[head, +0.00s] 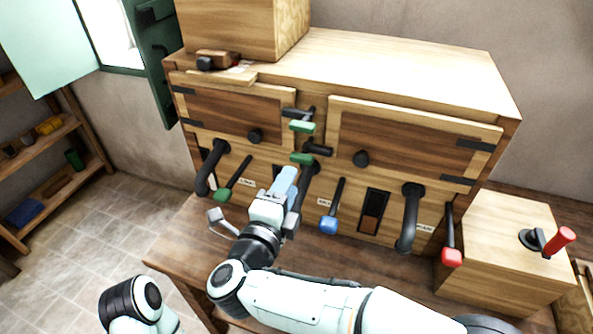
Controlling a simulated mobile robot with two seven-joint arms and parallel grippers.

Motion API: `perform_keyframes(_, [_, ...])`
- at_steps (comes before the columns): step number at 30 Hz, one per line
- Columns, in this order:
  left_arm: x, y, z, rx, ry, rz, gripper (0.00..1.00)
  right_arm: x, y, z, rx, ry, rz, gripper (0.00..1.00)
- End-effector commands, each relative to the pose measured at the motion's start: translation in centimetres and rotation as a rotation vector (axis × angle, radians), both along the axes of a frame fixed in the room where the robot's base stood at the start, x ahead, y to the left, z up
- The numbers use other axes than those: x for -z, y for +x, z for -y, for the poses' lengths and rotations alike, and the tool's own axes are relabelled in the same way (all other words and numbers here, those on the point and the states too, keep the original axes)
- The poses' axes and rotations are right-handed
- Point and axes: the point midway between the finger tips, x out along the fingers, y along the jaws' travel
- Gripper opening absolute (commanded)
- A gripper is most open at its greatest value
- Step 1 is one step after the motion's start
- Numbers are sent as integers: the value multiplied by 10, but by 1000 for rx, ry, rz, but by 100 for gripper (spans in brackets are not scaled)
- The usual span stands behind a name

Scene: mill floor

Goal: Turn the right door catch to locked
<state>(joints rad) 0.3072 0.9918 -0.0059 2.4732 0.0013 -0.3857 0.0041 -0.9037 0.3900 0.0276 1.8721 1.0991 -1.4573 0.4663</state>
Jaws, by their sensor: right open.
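Two small catches sit on the strip between the cabinet's two doors. The upper catch has a dark bar and a green tab (302,127). The lower catch has a dark bar (318,150) reaching right towards the right door (400,142), and a green tab (301,158). I cannot tell for sure which one belongs to the right door. Both doors look closed. My right gripper (286,180) is open, with light blue fingers just below the lower catch; contact cannot be made out. My left gripper is out of view.
Black curved handles (410,218) and levers with green (222,195), blue (328,225) and red (451,257) ends stick out of the lower front. A box with a red-handled switch (560,240) stands at right. The floor at left is clear.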

Motion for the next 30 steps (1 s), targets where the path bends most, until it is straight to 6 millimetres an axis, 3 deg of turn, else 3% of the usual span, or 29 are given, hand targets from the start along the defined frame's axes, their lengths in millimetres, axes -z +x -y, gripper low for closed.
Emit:
perform_keyframes(3, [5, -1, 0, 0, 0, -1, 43, 1, -22, -8, -3, -1, 0, 42])
perform_keyframes(9, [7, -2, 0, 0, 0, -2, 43, 0, -42, -14, -1, 0, 0, 42])
perform_keyframes(30, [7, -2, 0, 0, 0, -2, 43, 0, -45, -15, 0, 0, 0, 42])
